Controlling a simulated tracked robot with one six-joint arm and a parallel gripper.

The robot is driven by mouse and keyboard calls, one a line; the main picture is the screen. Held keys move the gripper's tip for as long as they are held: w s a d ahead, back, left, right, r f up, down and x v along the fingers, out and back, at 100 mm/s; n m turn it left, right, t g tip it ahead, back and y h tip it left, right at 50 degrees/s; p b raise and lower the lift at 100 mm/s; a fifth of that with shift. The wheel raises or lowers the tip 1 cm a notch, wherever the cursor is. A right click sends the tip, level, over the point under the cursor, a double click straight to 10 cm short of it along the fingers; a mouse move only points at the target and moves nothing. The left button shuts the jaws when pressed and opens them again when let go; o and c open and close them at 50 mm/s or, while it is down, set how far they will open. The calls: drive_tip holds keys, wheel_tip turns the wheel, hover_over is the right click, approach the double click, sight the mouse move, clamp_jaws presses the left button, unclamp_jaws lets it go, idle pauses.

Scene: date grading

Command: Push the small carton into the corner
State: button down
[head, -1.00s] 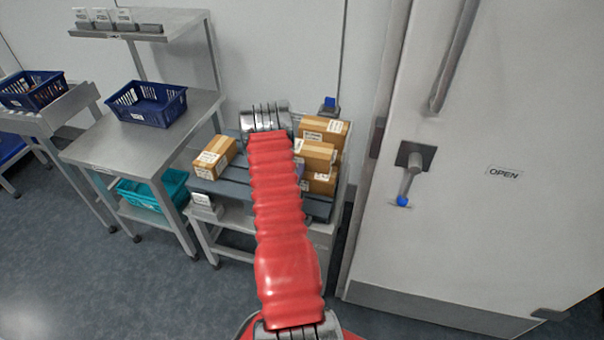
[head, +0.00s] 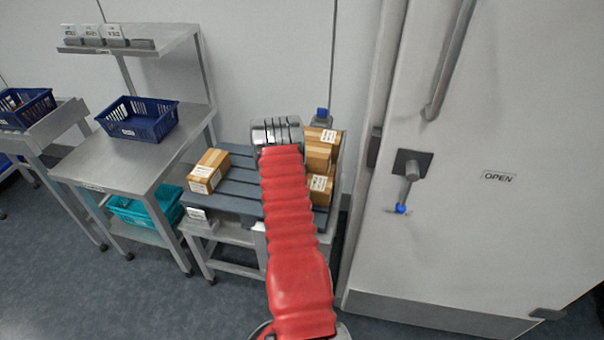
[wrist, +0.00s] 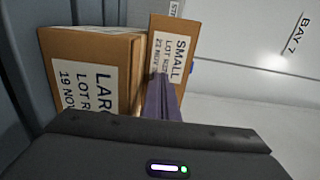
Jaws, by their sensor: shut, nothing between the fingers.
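In the wrist view, the small carton (wrist: 170,47) is brown, with a white label reading SMALL. It stands beside a larger carton (wrist: 122,55) whose label begins LAR. My gripper (wrist: 160,80) is shut and empty, its dark purple fingers in front of the small carton's labelled face. I cannot tell if they touch it. In the head view, several cartons stand at the right of a slatted grey pallet (head: 232,182), partly behind my red-sleeved arm. I cannot tell there which is small. My fingers are hidden in that view. The corner is not clearly seen.
Another carton (head: 208,171) sits apart on the pallet's left. A steel table (head: 130,165) with a blue basket (head: 138,119) stands further left. A white door (head: 480,240) with a lever handle (head: 408,185) is at the right. A wall rises behind the pallet.

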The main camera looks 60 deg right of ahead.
drive_tip(key=v, duration=1.4)
